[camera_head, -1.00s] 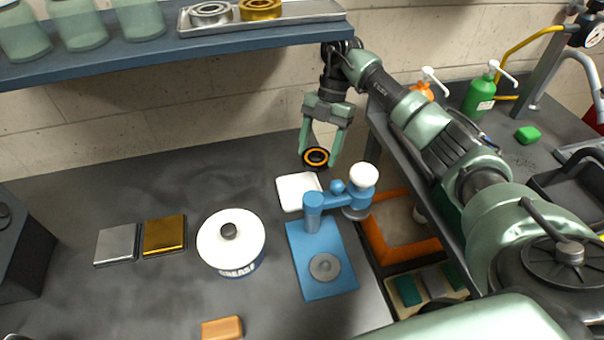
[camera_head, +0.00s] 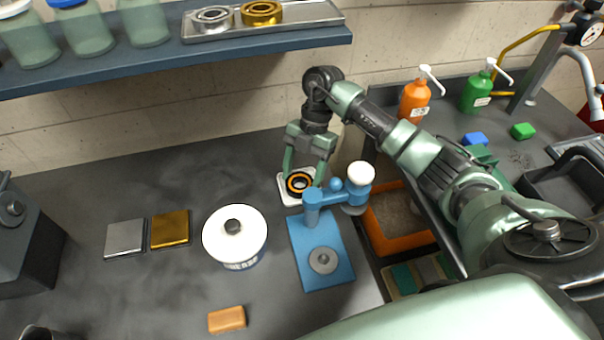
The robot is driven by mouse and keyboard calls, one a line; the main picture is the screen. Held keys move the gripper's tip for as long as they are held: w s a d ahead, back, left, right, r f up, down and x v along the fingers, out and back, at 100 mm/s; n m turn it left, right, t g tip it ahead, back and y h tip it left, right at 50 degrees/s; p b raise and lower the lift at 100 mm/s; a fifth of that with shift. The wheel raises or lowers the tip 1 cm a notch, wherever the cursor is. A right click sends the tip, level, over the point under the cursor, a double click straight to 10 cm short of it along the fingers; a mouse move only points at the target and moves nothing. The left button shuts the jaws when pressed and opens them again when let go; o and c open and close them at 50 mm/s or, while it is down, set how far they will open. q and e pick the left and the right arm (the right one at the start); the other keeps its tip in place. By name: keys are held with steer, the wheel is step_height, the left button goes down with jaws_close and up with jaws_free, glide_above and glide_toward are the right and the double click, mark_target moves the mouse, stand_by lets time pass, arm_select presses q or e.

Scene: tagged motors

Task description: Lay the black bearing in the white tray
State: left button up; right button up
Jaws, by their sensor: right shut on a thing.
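The black bearing (camera_head: 299,183), a dark ring with an orange band, is between the fingers of my right gripper (camera_head: 301,180). The right gripper is shut on it and points down. The white tray (camera_head: 289,199) lies on the dark bench right under the bearing, which covers much of it. I cannot tell whether the bearing touches the tray. My left gripper is not in view.
A blue press (camera_head: 318,250) stands just in front of the tray, its arm and white knob (camera_head: 361,173) close to my right gripper. A white-lidded tin (camera_head: 234,234) is left of it. Silver (camera_head: 125,238) and gold (camera_head: 170,229) trays lie farther left. A shelf (camera_head: 170,55) hangs above.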

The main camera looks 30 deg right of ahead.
steer(key=o, duration=1.4)
steer(key=shift+f, duration=0.1)
steer(key=b+v, duration=0.1)
steer(key=v, duration=0.5)
steer(key=shift+w+d+r, duration=0.1)
steer(key=shift+d+r, duration=0.05)
steer(key=shift+r, duration=0.1)
steer(key=shift+d+r, duration=0.1)
steer(key=shift+r, duration=0.45)
